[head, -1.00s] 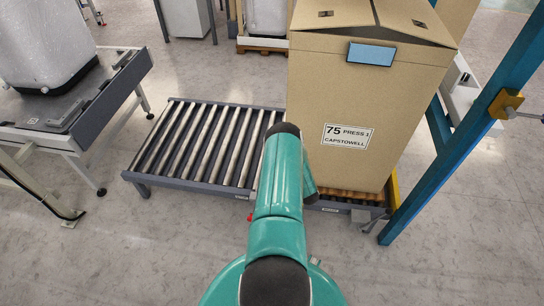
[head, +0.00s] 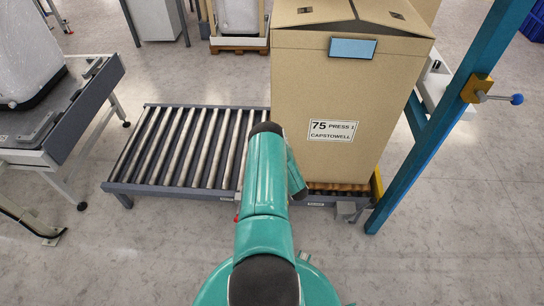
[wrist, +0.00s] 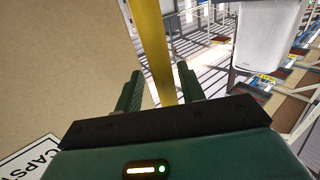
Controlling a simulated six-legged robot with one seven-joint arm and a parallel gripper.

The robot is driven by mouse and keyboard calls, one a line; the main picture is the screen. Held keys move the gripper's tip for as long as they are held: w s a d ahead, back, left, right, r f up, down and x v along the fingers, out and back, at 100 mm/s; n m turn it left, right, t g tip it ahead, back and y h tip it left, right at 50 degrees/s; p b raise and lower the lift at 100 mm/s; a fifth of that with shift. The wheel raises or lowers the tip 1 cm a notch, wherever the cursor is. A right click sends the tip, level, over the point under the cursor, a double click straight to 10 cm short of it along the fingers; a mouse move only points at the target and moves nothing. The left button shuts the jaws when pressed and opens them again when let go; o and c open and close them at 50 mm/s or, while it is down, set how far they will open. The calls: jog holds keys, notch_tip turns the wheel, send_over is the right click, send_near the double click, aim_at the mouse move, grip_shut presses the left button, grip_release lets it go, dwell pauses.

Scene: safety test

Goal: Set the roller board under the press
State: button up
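The only roller surface I make out is a roller conveyor (head: 180,147) with a dark frame, left of centre in the head view; whether it is the roller board, I cannot tell. A tall cardboard box (head: 350,95) labelled "75 PRESS 1 CAPSTOWELL" stands upright on its right end. The box's side also fills the left of the wrist view (wrist: 60,70). My gripper (wrist: 160,90) shows in the wrist view with its two green fingers apart. A yellow bar (wrist: 152,45) appears between the fingers, with gaps beside it; its depth is unclear. My arm hides the gripper in the head view. No press is clearly identifiable.
A blue post (head: 440,130) leans across the right, with a yellow block (head: 476,88) and a blue-knobbed lever (head: 517,99). A grey machine table (head: 60,120) with a wrapped white load (head: 30,55) stands at left. Floor is clear at lower right.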

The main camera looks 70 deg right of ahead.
jog(key=v, duration=1.3)
jog(key=shift+s+a, duration=0.25)
jog(key=shift+s, duration=0.05)
